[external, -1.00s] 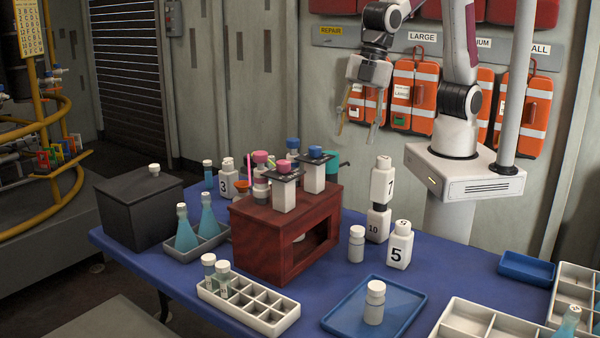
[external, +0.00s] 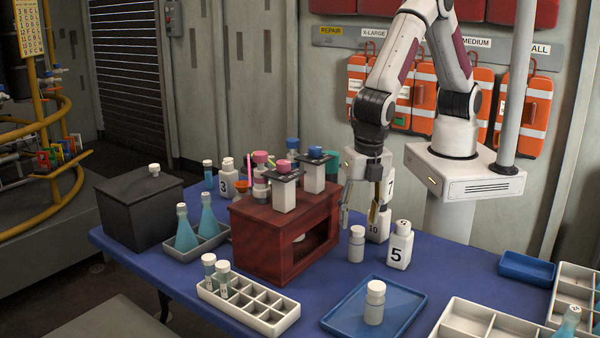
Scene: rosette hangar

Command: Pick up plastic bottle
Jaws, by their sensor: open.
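Several bottles could be the plastic bottle. A small white-capped bottle (external: 356,246) stands upright on the blue table, right of the brown wooden box. A similar white-capped bottle (external: 374,304) stands on the blue tray. A square white bottle marked 5 (external: 398,247) stands at the right of the first. Square containers marked 10 (external: 377,229) and 7 (external: 389,188) are stacked behind and partly hidden by my gripper. My gripper (external: 359,221) is open, empty and pointing down, just above and seemingly behind the first bottle's cap. Exact depth is unclear.
The brown box (external: 268,248) with bottles on top stands close left of my gripper. A white compartment tray (external: 283,319), a blue tray (external: 338,319) and a grey tray with teal flasks (external: 207,223) lie around it. Some table is clear right of bottle 5.

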